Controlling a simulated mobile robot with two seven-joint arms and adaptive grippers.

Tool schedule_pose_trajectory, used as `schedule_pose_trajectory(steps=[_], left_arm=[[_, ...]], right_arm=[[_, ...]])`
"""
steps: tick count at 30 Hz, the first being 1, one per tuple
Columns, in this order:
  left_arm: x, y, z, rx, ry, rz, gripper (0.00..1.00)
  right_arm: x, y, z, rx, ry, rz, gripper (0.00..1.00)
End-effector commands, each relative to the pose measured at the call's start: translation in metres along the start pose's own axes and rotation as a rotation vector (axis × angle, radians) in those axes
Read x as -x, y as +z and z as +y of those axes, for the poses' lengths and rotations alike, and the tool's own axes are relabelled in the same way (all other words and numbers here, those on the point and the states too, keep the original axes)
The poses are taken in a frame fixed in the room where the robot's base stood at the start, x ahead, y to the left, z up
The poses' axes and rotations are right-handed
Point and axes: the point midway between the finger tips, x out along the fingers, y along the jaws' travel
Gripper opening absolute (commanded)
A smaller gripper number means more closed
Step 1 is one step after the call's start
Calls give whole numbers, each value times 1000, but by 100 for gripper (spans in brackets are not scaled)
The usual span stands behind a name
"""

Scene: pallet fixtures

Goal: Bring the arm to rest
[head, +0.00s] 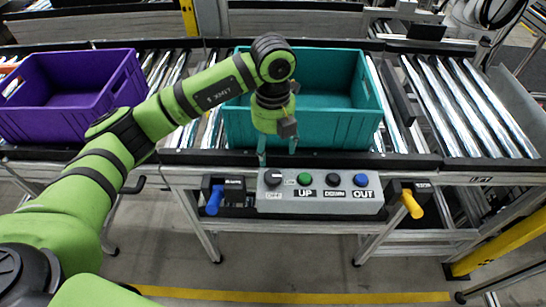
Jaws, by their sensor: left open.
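My left arm comes in from the lower left and reaches up over the conveyor's front edge. Its gripper (277,151) points down, open, with two teal-tipped fingers just above the left end of the grey control box (340,205). Nothing shows between the fingers. The fingertips are close to the black knob (272,178); whether they touch it I cannot tell. The box also carries a green button (304,178) over UP, a black button (333,179) over DOWN and a blue button (361,180) over OUT. My right gripper is not in view.
A teal crate (345,128) stands on the roller conveyor (470,105) behind the gripper. A purple crate (50,122) stands at the left. A blue handle (214,200) and a yellow handle (411,204) flank the box. The floor in front is clear, with a yellow line.

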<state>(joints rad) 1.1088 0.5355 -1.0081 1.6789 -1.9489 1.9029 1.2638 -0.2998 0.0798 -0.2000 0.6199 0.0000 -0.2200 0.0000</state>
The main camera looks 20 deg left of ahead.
Motion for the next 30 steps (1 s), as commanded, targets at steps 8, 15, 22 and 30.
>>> schedule_pose_trajectory(steps=[8,15,22,30], left_arm=[[11,-1,0,-2,0,1,69],[10,-1,0,-2,0,1,69],[5,-8,-12,-31,-49,23,69],[12,-107,-136,-253,-712,262,69]], right_arm=[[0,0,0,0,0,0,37],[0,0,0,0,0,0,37],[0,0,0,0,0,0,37],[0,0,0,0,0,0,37]])
